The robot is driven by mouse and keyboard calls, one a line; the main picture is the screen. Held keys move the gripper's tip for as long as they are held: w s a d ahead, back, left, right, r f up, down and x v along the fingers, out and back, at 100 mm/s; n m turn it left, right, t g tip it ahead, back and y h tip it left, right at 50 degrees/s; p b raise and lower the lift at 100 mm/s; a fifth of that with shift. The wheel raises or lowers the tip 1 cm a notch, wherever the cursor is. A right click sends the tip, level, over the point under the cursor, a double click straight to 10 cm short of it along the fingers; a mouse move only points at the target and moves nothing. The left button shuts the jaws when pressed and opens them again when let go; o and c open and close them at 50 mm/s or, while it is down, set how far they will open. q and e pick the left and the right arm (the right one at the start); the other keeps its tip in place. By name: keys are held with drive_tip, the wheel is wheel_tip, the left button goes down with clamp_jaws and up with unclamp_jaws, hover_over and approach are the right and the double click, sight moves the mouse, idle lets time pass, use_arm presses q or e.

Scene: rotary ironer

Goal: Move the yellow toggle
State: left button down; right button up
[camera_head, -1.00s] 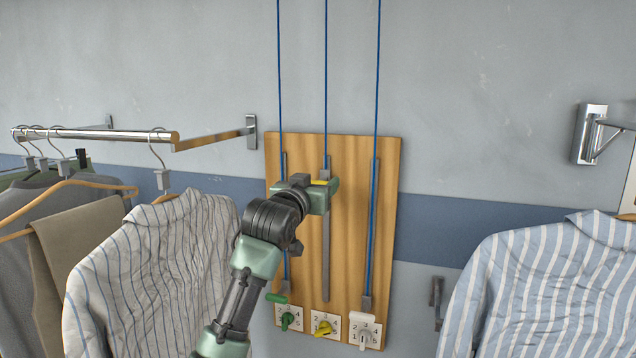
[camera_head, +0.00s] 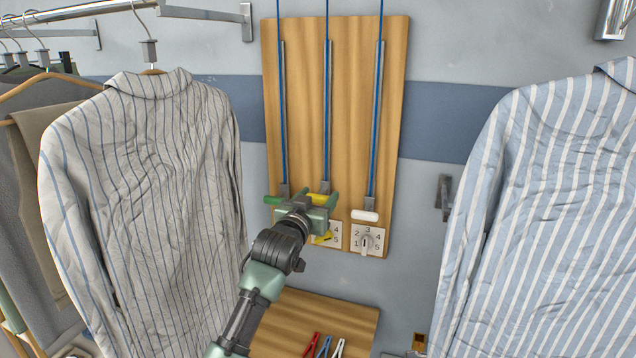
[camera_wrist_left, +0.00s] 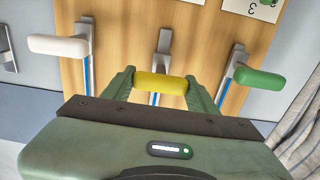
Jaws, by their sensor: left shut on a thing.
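The yellow toggle (camera_head: 319,198) is a short bar at the low end of the middle slot on a wooden wall board (camera_head: 345,90), with a blue cord running up from its slider. My left gripper (camera_head: 316,202) is shut on it. In the left wrist view the yellow toggle (camera_wrist_left: 160,84) sits between the two green fingers of the left gripper (camera_wrist_left: 159,88). The green toggle (camera_wrist_left: 258,80) and the white toggle (camera_wrist_left: 57,46) are on either side, apart from the fingers, at about the same height. My right gripper is out of view.
Below the toggles are numbered dials: a yellow knob (camera_head: 322,238) partly hidden by my gripper, and a white knob (camera_head: 367,242). Striped shirts hang left (camera_head: 150,180) and right (camera_head: 560,190). A wooden shelf (camera_head: 350,312) with coloured pegs lies below.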

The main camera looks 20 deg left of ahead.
use_arm(q)
drive_tip(key=shift+f+b, duration=0.35)
drive_tip(key=shift+f, duration=1.45)
drive_tip(key=shift+c, duration=2.2)
unclamp_jaws()
drive_tip(key=shift+r, duration=0.2)
drive_tip(key=shift+s+r, duration=0.1)
drive_tip(key=s+b, duration=0.1)
drive_tip(key=s, duration=0.6)
drive_tip(key=shift+s+a+b, duration=0.15)
drive_tip(key=shift+s+b, duration=0.2)
